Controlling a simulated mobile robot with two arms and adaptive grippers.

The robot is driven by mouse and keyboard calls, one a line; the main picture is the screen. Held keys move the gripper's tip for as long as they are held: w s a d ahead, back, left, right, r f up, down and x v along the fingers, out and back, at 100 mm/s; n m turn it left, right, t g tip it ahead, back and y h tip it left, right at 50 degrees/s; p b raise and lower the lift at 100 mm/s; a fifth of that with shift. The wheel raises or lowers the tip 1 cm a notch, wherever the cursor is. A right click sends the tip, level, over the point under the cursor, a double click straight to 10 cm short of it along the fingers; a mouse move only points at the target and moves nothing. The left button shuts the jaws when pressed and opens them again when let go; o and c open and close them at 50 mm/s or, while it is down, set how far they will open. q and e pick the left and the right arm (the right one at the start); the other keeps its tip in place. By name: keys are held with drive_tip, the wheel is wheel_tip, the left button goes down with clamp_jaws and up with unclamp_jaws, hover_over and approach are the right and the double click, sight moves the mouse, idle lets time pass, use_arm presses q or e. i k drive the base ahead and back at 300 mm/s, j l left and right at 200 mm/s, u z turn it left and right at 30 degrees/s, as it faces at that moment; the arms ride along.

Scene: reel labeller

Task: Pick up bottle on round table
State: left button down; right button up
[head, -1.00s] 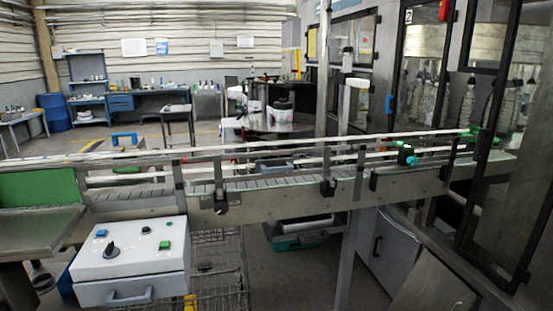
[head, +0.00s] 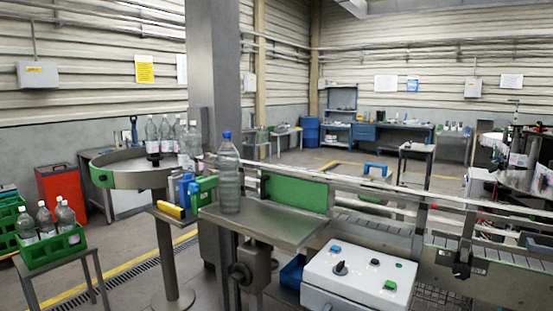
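A round metal table (head: 130,177) with a green and steel rim stands at the left of the head view. Several clear bottles (head: 165,134) stand upright on its far and right side, close together and partly overlapping. One larger clear bottle with a blue cap (head: 229,178) stands upright on the flat steel plate (head: 270,222) at the conveyor's end, to the right of the round table. Neither of my grippers shows in the head view.
A green crate (head: 52,247) with several bottles sits on a small stand at the lower left. A red cabinet (head: 62,190) is behind it. A grey column (head: 213,70) rises behind the round table. The conveyor (head: 380,225) and white control box (head: 358,275) fill the right foreground.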

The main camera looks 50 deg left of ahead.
sight(181, 153)
drive_tip(key=u, duration=3.2)
drive_tip(key=i+u, duration=0.3)
drive_tip(key=i, duration=3.25)
drive_tip(key=i+j+z, duration=0.1)
drive_tip(key=i+z, duration=0.3)
drive_tip(key=i+j+z, duration=0.15)
drive_tip(key=z, duration=0.25)
drive_tip(key=i+j+z, duration=0.25)
drive_tip(key=z, duration=0.15)
drive_tip(key=i+j, duration=0.05)
drive_tip(key=i, duration=0.05)
